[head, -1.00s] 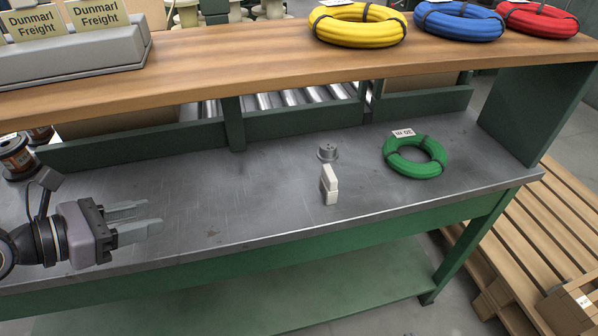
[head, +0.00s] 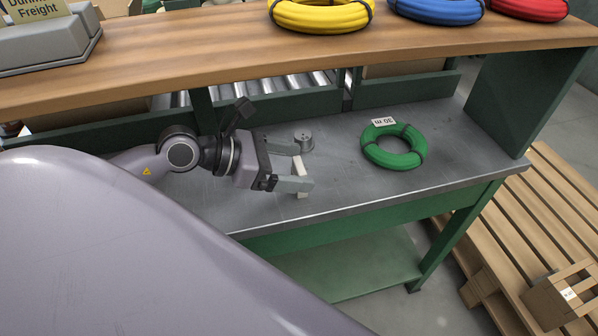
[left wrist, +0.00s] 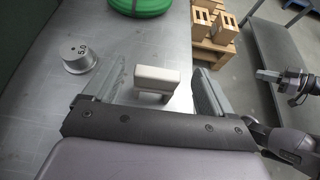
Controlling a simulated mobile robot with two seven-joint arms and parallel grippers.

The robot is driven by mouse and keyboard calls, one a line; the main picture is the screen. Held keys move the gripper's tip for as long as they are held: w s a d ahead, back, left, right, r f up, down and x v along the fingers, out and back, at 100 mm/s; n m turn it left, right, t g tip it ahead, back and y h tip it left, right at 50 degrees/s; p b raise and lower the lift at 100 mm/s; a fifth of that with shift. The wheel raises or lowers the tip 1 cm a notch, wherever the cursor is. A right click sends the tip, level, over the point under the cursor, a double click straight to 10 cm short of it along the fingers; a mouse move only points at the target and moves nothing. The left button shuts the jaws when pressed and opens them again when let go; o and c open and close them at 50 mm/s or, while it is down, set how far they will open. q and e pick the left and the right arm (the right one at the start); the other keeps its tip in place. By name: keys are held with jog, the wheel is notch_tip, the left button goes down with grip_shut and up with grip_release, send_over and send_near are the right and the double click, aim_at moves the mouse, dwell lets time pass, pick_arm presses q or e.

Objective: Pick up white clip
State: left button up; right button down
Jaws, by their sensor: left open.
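The white clip (head: 301,177) stands on the grey metal bench top, partly hidden by a finger of my left gripper (head: 304,166) in the head view. In the left wrist view the white clip (left wrist: 157,74) is a pale block with a gap beneath it. It lies between the two spread fingers of the left gripper (left wrist: 158,66), with space on both sides. The left gripper is open and empty. My right gripper (left wrist: 268,75) shows small at the right edge of the left wrist view; I cannot tell its jaw state. It is not in the head view.
A small metal weight marked 5.0 (left wrist: 80,56) stands close to the left gripper's finger. A green coil (head: 392,147) lies to the right on the bench. The wooden shelf (head: 230,50) runs behind and above. Bare bench lies between coil and clip.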

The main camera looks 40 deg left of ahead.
aim_at(297, 165)
pick_arm(q)
jog(key=shift+x, duration=1.8)
jog(key=shift+w+a, duration=0.1)
jog(key=shift+c, duration=0.3)
jog(key=c, duration=1)
